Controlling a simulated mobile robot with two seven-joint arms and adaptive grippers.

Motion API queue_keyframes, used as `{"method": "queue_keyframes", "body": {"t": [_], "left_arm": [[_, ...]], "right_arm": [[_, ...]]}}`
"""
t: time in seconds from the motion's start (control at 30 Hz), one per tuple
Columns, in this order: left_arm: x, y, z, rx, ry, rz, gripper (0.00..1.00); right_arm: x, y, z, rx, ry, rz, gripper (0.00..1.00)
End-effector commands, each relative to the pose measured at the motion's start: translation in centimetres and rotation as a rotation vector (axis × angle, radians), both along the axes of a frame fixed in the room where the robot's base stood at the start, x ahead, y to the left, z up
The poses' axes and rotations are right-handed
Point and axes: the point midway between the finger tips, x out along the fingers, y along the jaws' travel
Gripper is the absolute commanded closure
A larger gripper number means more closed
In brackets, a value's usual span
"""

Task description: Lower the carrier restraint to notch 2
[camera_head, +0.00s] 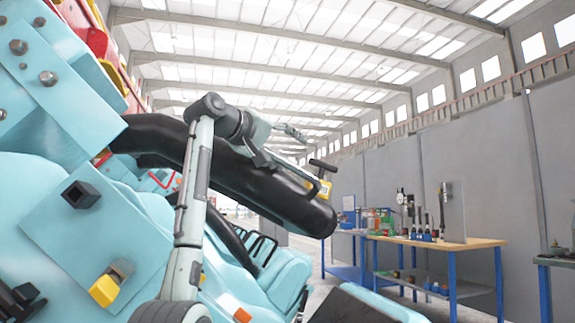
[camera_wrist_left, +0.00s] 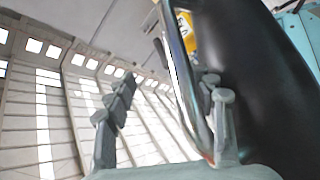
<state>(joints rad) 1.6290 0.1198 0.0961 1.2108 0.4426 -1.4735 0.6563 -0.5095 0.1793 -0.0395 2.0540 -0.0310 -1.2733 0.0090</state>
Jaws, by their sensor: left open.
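The carrier restraint (camera_head: 270,195) is a thick black padded bar. It slopes down to the right from the light-blue seat structure in the head view and fills the right of the left wrist view (camera_wrist_left: 262,80). A yellow label (camera_head: 322,189) and a dark handle sit near its lower end; the label also shows in the left wrist view (camera_wrist_left: 187,36). My left gripper (camera_head: 303,158) is open above the restraint's lower part. In the left wrist view, a shiny metal bar (camera_wrist_left: 180,85) shows between its spread fingers (camera_wrist_left: 168,90), nearer the right finger. I cannot tell whether they touch. Notch marks are not readable.
Light-blue carrier seats and panels (camera_head: 90,220) fill the left side, with bolts and a yellow block (camera_head: 104,290). A workbench (camera_head: 440,243) with tools stands at the right before grey wall panels.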

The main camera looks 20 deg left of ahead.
Motion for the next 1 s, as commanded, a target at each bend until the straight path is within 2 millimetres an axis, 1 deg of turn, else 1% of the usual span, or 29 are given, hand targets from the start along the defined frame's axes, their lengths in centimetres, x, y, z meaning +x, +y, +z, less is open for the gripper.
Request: {"method": "queue_keyframes", "body": {"t": [0.03, 0.2, 0.33, 0.53, 0.57, 0.6, 0.77, 1.0], "left_arm": [[-0.7, 0.1, 3.2, 0.0, -0.053, 0.005, 0.62], [-0.8, 0.2, 5.8, 0.004, -0.058, 0.006, 0.62], [-0.9, 0.2, 6.7, 0.005, -0.06, 0.006, 0.62], [-0.8, 0.2, 6.8, 0.004, -0.059, 0.006, 0.62], [-0.9, 0.2, 6.8, 0.004, -0.059, 0.006, 0.62], [-0.6, -0.4, 0.5, 0.049, 0.154, -0.036, 0.62], [-1.1, -0.4, 0.4, 0.048, 0.152, -0.039, 0.62], [-2.7, 0.0, 0.3, 0.046, 0.155, -0.041, 0.62]], "right_arm": [[0.0, 0.0, 0.1, 0.0, 0.0, -0.001, 0.6], [0.0, 0.0, 0.3, 0.0, 0.0, -0.001, 0.6], [0.0, 0.0, 0.4, 0.0, 0.0, -0.001, 0.6], [0.0, 0.0, 0.5, 0.0, 0.0, -0.001, 0.6], [0.0, 0.0, 0.5, 0.0, 0.0, -0.001, 0.6], [-0.1, 0.0, 0.5, 0.0, 0.0, -0.001, 0.6], [-0.1, 0.0, 0.0, 0.001, 0.0, -0.001, 0.6], [-0.1, 0.0, -1.2, 0.0, 0.0, -0.001, 0.6]]}}
